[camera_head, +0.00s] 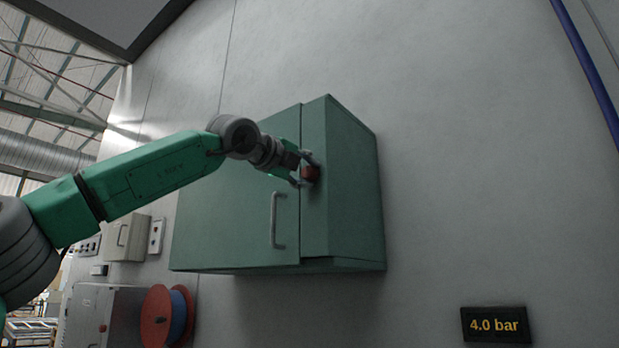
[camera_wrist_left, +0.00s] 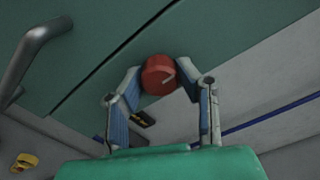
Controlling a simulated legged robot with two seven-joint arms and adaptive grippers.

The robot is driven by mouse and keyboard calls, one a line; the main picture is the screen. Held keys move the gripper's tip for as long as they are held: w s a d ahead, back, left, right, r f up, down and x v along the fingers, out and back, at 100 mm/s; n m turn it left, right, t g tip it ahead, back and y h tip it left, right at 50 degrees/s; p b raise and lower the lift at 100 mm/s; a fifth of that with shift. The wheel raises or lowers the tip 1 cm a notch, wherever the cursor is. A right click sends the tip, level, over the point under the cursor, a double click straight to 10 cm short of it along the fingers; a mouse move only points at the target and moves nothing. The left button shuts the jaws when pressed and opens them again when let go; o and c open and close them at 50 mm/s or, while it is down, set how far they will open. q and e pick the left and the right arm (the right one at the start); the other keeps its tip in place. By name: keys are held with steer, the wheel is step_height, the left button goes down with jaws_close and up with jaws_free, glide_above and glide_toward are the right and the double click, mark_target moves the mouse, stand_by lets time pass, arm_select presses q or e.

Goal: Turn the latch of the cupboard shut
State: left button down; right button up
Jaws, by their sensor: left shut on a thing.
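The green cupboard (camera_head: 345,190) is fixed to the grey wall, and its door (camera_head: 235,215) looks closed. A grey bar handle (camera_head: 276,220) is on the door; it also shows in the left wrist view (camera_wrist_left: 28,52). The red latch knob (camera_head: 311,174) is on the frame strip right of the door seam. In the left wrist view the red latch (camera_wrist_left: 158,76) is round with a pale mark on its face. My left gripper (camera_head: 305,171) is shut on the latch, with one finger on each side (camera_wrist_left: 160,80). My right gripper is not in view.
A red cable reel (camera_head: 160,318) with blue cable and a small grey box (camera_head: 127,238) are at the lower left. A "4.0 bar" display (camera_head: 495,325) is at the lower right. A blue pipe (camera_head: 590,70) runs down the upper right wall. The wall right of the cupboard is clear.

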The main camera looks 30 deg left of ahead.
arm_select(q)
steer(key=shift+f, duration=0.15)
steer(key=c, duration=1.2)
jaws_free()
steer(key=shift+a, duration=0.1)
steer(key=shift+a, duration=0.1)
steer(key=s, duration=0.8)
steer(key=s+a, duration=0.1)
steer(key=s, duration=0.2)
steer(key=shift+s, duration=0.4)
steer(key=shift+f, duration=0.1)
